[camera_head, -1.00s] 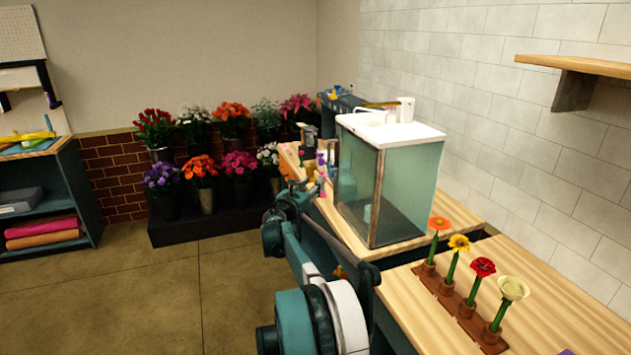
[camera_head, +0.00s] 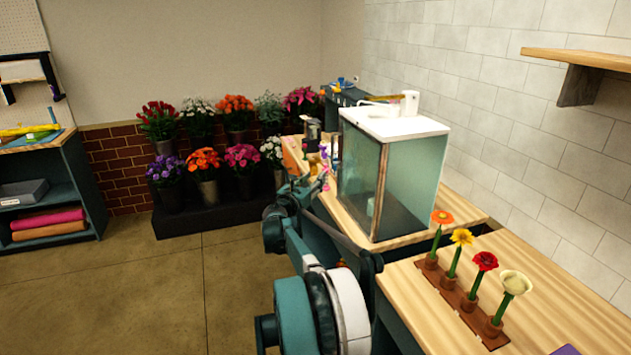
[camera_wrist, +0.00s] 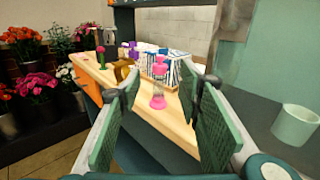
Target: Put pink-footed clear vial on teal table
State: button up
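The pink-footed clear vial (camera_wrist: 159,101) stands upright near the edge of the wooden bench in the wrist view, with pink at its foot and top. My gripper (camera_wrist: 165,90) is open, its two green pads to the left and right of the vial in the picture. I cannot tell whether the vial is between the pads or just beyond them; no contact shows. In the head view, my arm reaches along the bench, and small pink items show near its end, too small to tell apart. A teal table (camera_head: 343,96) appears at the back, holding small blue and yellow items.
A glass tank (camera_head: 395,180) with a white lid stands close to the right of my arm. A pale green cup (camera_wrist: 295,125) is at right in the wrist view. A wire rack (camera_wrist: 172,66) and coloured items stand behind the vial. A flower holder (camera_head: 465,300) is in front.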

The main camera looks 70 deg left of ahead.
dwell(0.3)
jog(key=w+f+m+g+y, duration=0.1)
jog(key=m, duration=1)
jog(key=w+a+f+m+g+y, duration=0.1)
jog(key=w+m, duration=0.1)
jog(key=m, duration=0.9)
jog(key=w+a+f+m+g, duration=0.1)
jog(key=f+m, duration=0.1)
jog(key=m, duration=0.9)
jog(key=shift+w+g+y+p, duration=0.3)
jog(key=shift+g+y+p, duration=0.05)
jog(key=shift+g+y, duration=0.05)
jog(key=shift+x, duration=1.2)
